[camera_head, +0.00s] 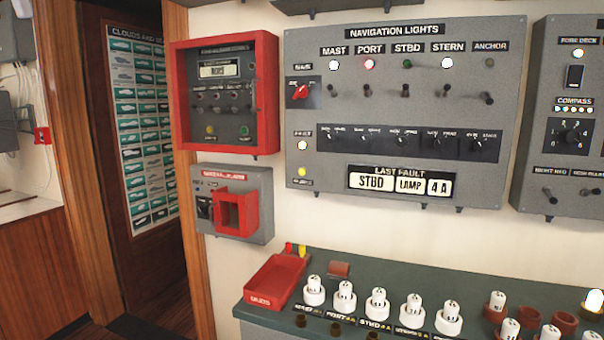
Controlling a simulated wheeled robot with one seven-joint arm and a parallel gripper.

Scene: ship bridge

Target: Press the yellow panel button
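The grey navigation lights panel (420,185) is on the wall at the centre right. A small round yellow button or lamp (302,171) sits at its lower left, below a white one (302,145). A second small yellow round piece (210,130) shows inside the red-framed box (180,100) to the left, beside a green one (244,131). The labels by them are too small to read. My gripper is not in view.
A grey box with a red guard (238,212) is below the red-framed box. A dark green counter (262,258) holds a red tray (277,285) and several white lamp units. Another grey panel (535,190) is at the right. The wall before the navigation panel is unobstructed.

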